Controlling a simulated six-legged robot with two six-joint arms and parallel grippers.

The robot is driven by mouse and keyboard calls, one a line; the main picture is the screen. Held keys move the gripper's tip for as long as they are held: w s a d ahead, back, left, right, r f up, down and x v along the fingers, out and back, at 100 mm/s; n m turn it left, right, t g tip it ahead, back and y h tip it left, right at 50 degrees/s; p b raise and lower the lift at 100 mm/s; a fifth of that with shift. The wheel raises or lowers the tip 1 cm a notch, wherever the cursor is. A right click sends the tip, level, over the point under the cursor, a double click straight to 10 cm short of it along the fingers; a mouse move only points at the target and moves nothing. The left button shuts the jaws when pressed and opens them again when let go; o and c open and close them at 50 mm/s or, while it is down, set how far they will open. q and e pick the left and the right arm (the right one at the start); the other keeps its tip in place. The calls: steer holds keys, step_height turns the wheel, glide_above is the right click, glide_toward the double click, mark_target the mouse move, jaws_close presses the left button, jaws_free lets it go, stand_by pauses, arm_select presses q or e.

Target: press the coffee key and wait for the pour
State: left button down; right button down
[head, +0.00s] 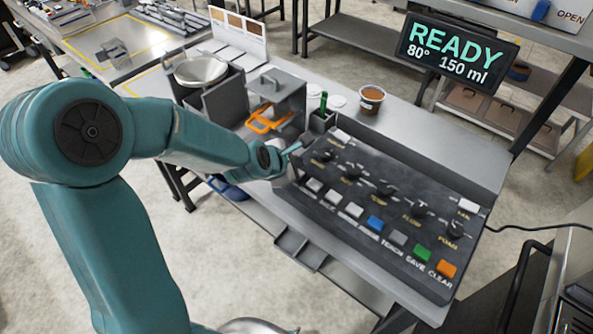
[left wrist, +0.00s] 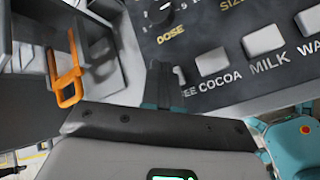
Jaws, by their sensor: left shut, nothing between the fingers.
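The dark control panel (head: 345,240) carries a row of keys along its near edge. My left gripper (head: 293,172) is at the left end of this row, shut and empty. In the left wrist view, its closed fingertips (left wrist: 165,72) are over the coffee key's spot. Only a pale sliver of the coffee key (left wrist: 179,75) and the letters "EE" show beside them. I cannot tell whether the tips touch or press the key. The display (head: 457,52) reads READY, 80°, 150 ml. My right gripper is not in view.
A dose knob (left wrist: 160,10) stands above.

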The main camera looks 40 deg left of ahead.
arm_select(q)
steer(key=shift+f, duration=0.1)
stand_by(0.8)
steer(key=shift+f+b, duration=0.35)
steer(key=shift+b, duration=0.3)
steer(key=shift+f+b, duration=0.5)
steer(key=shift+b, duration=0.05)
stand_by(0.5)
steer(key=shift+r, duration=0.1)
steer(key=shift+r+p, duration=0.7)
steer(key=shift+r, duration=0.1)
step_height(320, 180, up, 5)
steer(key=p, duration=0.4)
steer(key=shift+r+p, duration=0.1)
steer(key=shift+p, duration=0.25)
steer(key=shift+w, duration=0.1)
